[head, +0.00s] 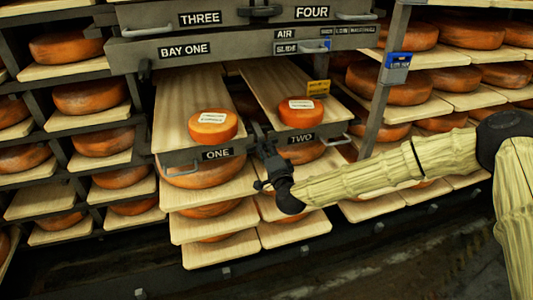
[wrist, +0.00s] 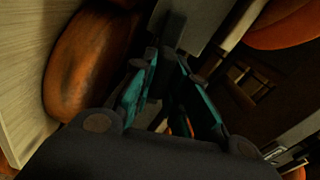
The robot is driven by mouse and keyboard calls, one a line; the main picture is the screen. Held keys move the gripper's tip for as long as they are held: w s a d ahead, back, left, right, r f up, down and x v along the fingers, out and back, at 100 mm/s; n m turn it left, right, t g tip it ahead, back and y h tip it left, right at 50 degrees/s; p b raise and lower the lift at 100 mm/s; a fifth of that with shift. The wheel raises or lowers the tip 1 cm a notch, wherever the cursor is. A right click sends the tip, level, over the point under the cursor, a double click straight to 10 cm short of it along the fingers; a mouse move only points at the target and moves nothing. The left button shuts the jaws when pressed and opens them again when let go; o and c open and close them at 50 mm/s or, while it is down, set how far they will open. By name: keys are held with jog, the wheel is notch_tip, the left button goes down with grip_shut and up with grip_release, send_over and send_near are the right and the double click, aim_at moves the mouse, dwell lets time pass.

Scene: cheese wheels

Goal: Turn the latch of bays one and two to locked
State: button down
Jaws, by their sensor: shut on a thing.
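My gripper (head: 264,147) is at the front of the rack, between the ONE plate (head: 217,154) and the TWO plate (head: 301,138). It also shows in the wrist view (wrist: 168,62), its teal-padded fingers closed on a dark piece at the post between the two bays. This looks like the latch of bays one and two, mostly hidden by the fingers, so its turn cannot be read. Bay one's board carries a labelled cheese wheel (head: 213,125). Bay two's board carries another labelled wheel (head: 301,112).
A similar dark latch (head: 260,11) sits between THREE and FOUR above. Metal handles (head: 182,170) stick out from the drawer fronts. A yellow tag (head: 318,87) and a blue box (head: 397,60) are to the right. Shelves of cheese surround the bays.

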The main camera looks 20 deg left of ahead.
jog(key=shift+f+m+b, duration=0.1)
jog(key=shift+m+b, duration=0.25)
jog(key=shift+m, duration=0.75)
jog(key=c, duration=1.4)
grip_release()
jog(key=v, duration=1.2)
